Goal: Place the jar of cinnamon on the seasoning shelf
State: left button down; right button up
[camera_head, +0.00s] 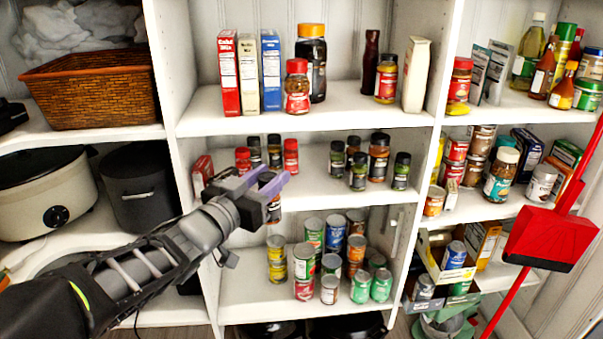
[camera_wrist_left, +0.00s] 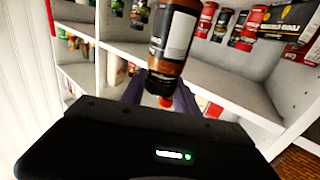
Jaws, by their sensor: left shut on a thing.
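My left gripper (camera_head: 268,183) reaches in from the left to the front of the middle shelf (camera_head: 315,197), where spice jars stand. Its purple fingers are shut on a jar, the cinnamon jar (camera_wrist_left: 174,42), which shows brown with a white label in the left wrist view. In the head view the held jar (camera_head: 272,208) is a dark shape below the fingers, mostly hidden by them. I cannot tell whether it touches the shelf. My right gripper is not in view.
Red-capped and dark-capped jars (camera_head: 291,157) stand behind the gripper, and more dark-capped jars (camera_head: 379,158) stand to the right. The front middle of that shelf is clear. Cans (camera_head: 304,262) fill the shelf below. A white divider (camera_head: 178,130) stands left of the shelf.

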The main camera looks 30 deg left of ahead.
pick_arm(q)
jog(key=w+a+f+p, duration=0.2)
jog(key=w+a, duration=1)
jog(key=w, duration=0.3)
jog(key=shift+w, duration=0.35)
jog(key=shift+d, duration=0.1)
notch_tip(320, 180, down, 5)
jog(key=shift+w, duration=0.15)
